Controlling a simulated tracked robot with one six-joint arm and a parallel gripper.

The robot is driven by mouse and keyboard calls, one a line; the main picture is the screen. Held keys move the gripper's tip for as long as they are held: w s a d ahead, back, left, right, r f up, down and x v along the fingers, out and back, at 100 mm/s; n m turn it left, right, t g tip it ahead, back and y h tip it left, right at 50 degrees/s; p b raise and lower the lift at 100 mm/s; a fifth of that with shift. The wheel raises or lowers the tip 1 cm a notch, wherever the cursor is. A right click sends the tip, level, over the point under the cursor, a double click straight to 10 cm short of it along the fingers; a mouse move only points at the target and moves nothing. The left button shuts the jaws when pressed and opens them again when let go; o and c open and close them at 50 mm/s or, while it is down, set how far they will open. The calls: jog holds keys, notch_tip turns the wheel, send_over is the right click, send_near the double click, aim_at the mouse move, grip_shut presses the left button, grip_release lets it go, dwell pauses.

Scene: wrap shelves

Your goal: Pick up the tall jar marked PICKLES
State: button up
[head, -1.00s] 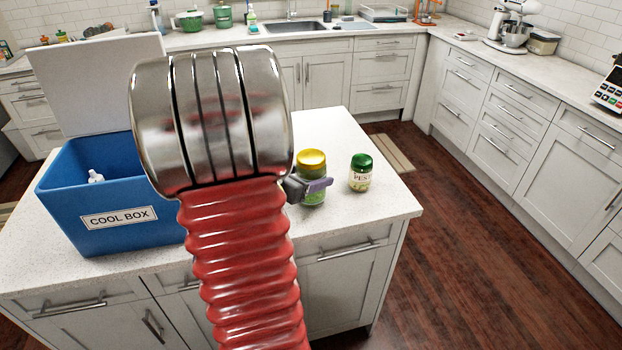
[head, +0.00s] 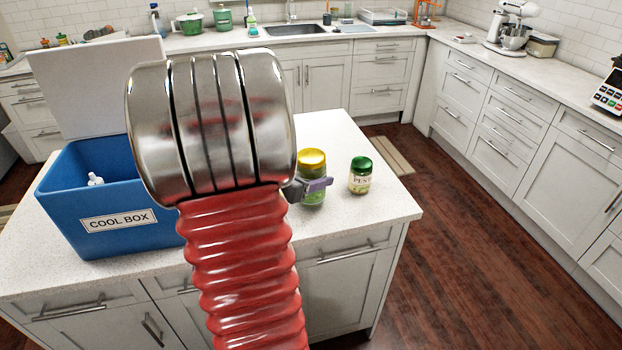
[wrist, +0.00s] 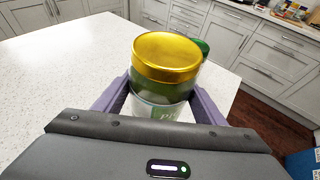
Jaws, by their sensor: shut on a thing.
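The tall jar with a gold lid (head: 312,160) stands upright on the island counter. In the wrist view the jar (wrist: 165,75) is between the two purple fingers, its label mostly hidden with only the first letters showing. My gripper (wrist: 160,105) is shut on this jar, around its middle. In the head view my gripper (head: 316,186) shows only in part beside the jar, as my arm hides the rest. I cannot tell any gap between the jar and the counter.
A short green-lidded jar (head: 360,176) marked PEST stands just right of the held jar. A blue cool box (head: 118,235) with its lid raised stands at the left of the island counter (head: 335,125). The counter behind the jars is clear.

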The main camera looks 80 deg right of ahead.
aim_at(311, 155)
notch_tip(311, 155, up, 9)
jog(key=shift+r, duration=0.1)
dwell(0.3)
